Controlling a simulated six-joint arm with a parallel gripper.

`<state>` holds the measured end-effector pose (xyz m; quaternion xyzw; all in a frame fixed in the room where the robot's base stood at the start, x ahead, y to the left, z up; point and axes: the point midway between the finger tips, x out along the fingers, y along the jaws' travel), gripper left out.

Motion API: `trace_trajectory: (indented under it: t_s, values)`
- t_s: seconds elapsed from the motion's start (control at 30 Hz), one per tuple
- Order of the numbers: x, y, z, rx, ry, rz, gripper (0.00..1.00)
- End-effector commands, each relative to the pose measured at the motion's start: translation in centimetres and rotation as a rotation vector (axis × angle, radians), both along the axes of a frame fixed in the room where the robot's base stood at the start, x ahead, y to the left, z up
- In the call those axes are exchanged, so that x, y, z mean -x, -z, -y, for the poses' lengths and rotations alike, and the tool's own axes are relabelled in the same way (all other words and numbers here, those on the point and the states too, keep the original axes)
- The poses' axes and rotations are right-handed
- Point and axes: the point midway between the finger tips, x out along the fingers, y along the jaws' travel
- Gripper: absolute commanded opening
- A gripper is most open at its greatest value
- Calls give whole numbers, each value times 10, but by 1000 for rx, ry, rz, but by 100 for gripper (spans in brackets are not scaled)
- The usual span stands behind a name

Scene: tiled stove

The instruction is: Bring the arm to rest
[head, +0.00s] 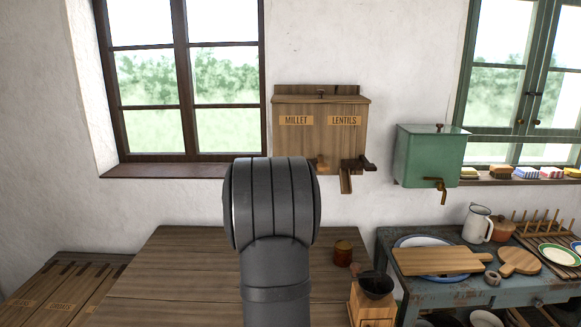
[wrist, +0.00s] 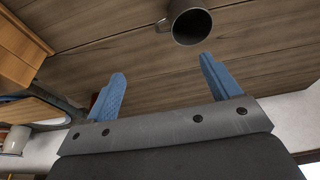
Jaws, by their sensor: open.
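My gripper (wrist: 163,67) shows in the wrist view with its two blue fingers spread apart. Nothing is between them; only wooden tabletop shows in the gap. A dark grey metal mug (wrist: 190,24) is beyond the fingertips, near the top edge of the wrist view and apart from the fingers. In the head view my arm (head: 270,225) rises in the middle, over the wooden table (head: 175,265). It hides my gripper there, and the mug does not show in that view.
A coffee grinder (head: 373,305) and a brown jar (head: 343,253) stand on the table right of my arm. A wall dispenser (head: 320,145) hangs behind, with a green tank (head: 430,157) beside it. The blue side table (head: 430,292) holds boards and dishes. The table's left part looks clear.

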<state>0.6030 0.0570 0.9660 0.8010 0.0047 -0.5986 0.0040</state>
Motion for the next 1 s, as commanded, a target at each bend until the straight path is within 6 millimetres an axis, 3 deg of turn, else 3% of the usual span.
trace_trajectory:
  t_s: [0.13, 0.33, 1.0]
  values:
    - [0, 1, -22, -2, -96, 0, 82]
    - [-1, 2, -36, -2, -167, 2, 82]
    - [-1, 2, -38, -2, -178, 2, 82]
